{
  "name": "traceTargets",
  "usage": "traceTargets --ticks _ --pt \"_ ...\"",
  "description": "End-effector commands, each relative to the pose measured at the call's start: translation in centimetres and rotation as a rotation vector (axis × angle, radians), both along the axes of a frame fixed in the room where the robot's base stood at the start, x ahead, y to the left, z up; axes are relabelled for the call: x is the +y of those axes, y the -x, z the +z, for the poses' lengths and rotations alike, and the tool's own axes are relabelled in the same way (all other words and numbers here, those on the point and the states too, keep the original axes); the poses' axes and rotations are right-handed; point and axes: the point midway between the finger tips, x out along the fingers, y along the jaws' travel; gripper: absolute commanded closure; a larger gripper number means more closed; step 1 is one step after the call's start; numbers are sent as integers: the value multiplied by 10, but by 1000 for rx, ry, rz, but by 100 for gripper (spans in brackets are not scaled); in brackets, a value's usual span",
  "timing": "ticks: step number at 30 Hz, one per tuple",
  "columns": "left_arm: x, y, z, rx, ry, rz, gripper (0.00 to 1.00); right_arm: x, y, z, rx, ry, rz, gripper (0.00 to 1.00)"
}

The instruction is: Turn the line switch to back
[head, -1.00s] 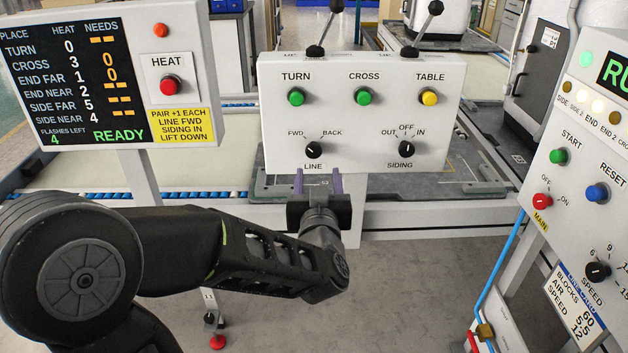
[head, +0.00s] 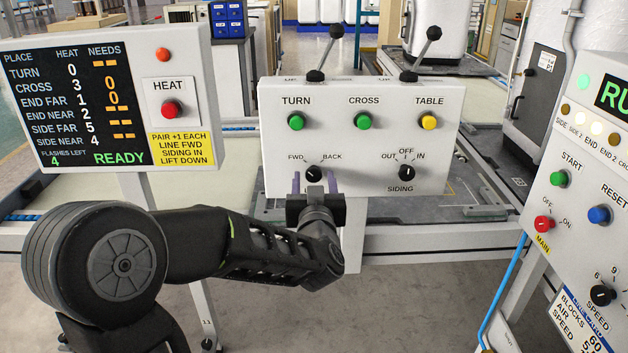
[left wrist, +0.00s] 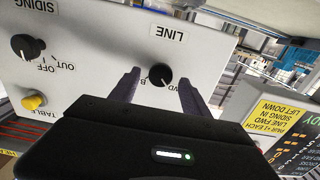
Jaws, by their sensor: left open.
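The line switch (head: 314,174) is a small round black knob at the lower left of the white control panel (head: 360,150), with FWD marked to its left and BACK to its right. My left gripper (head: 315,180) is open at the knob, one finger on each side, with gaps between. In the left wrist view the knob (left wrist: 161,76) shows between the two spread fingers (left wrist: 160,82), upside down. I cannot tell clearly which way its pointer faces. The LINE label is hidden behind the gripper in the head view. My right gripper is not in view.
The siding knob (head: 406,173) is to the right on the same panel. Green turn (head: 296,122) and cross (head: 364,122) buttons and a yellow table button (head: 429,122) are above. Two levers stand on top. A heat display panel (head: 180,60) is left, a run panel (head: 575,160) right.

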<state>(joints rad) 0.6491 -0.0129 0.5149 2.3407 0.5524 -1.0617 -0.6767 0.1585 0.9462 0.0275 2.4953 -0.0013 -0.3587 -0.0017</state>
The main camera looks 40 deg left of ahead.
Motion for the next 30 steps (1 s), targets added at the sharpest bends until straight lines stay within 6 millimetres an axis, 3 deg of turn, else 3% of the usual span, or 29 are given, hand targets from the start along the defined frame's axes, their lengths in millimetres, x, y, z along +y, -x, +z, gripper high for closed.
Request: traceTargets --ticks 11,30 --pt "5 -6 0 1 -1 -1 45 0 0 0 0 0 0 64" --pt "4 -6 0 -1 -1 -2 97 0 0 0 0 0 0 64"
